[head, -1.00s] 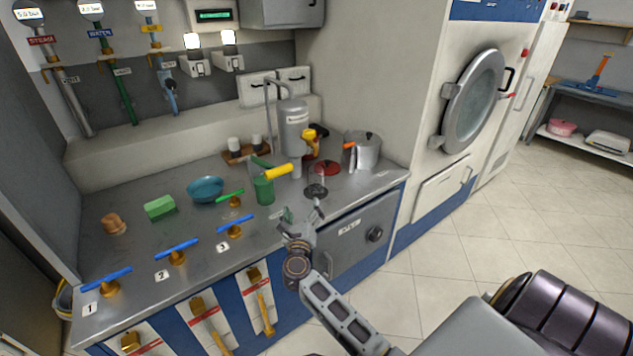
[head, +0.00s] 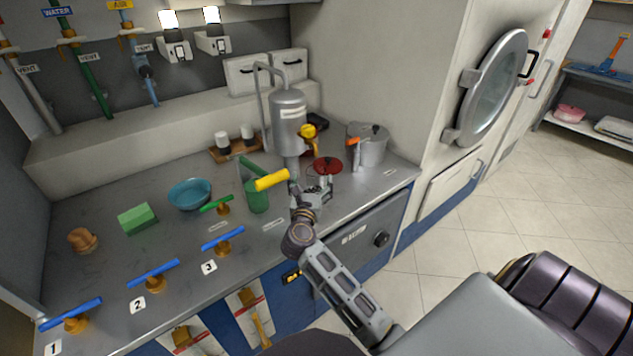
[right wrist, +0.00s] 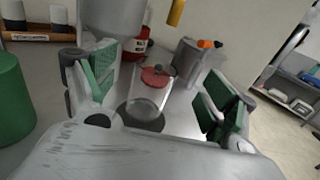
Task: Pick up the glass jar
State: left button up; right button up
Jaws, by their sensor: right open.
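The glass jar (right wrist: 149,98) is clear, with a dark base and a red top showing at its upper end, in the right wrist view. It stands upright on the steel counter (head: 110,205). My right gripper (right wrist: 152,92) is open, its green-padded fingers to the left and right of the jar and apart from it. In the head view my right gripper (head: 311,190) is at the jar's place and hides most of it. My left gripper is not in view.
A green can (head: 257,196) with a yellow handle stands left of my right gripper. A metal cylinder (head: 288,122) and a steel pot (head: 371,148) are behind it. Blue-handled valves (head: 154,275) line the front edge.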

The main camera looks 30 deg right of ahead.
aim_at(314, 191)
jog(key=shift+w+d, duration=0.15)
jog(key=shift+w, duration=0.05)
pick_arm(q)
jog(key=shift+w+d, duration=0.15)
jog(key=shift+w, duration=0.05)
pick_arm(e)
jog(key=shift+r, duration=0.1)
jog(key=shift+s, duration=0.1)
jog(key=shift+f, duration=0.5)
jog(key=f, duration=0.2)
jog(key=f+b, duration=0.1)
jog(key=f, duration=0.4)
jog(key=shift+w+d, duration=0.2)
jog(key=shift+w, duration=0.1)
jog(key=shift+w+d, duration=0.2)
jog(key=shift+w, duration=0.05)
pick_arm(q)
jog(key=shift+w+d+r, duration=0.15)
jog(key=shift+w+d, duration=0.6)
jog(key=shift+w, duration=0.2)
